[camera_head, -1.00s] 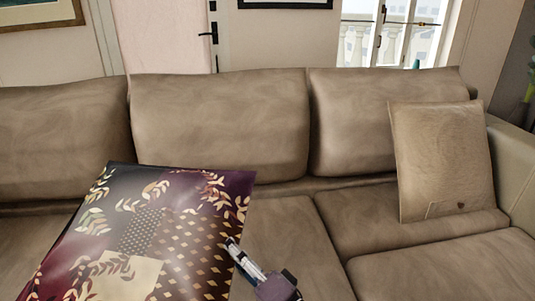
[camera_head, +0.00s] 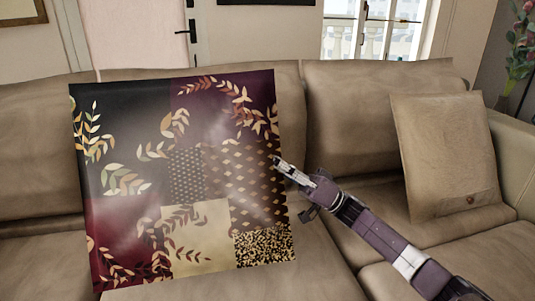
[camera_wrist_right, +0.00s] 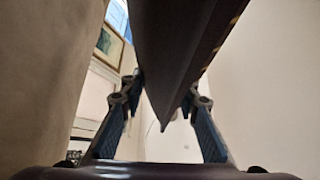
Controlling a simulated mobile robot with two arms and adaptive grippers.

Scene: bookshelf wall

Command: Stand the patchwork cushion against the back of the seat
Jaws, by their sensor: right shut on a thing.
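The patchwork cushion (camera_head: 200,175), dark with maroon, cream and leaf-patterned patches, is nearly upright in front of the sofa's back, its face toward me. My right gripper (camera_head: 279,165) is shut on its right edge. In the right wrist view the cushion's dark edge (camera_wrist_right: 180,60) runs between the two fingers of the gripper (camera_wrist_right: 165,115). The seat (camera_head: 320,265) and the sofa's back (camera_head: 370,115) are brown leather. The cushion hides much of the back, and I cannot tell whether it touches the back or the seat. My left gripper is not in view.
A plain tan cushion (camera_head: 440,150) leans against the back at the right end of the sofa, beside the armrest (camera_head: 515,150). A plant with pink flowers (camera_head: 522,45) stands behind the armrest. The seat between the two cushions is free apart from my right arm.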

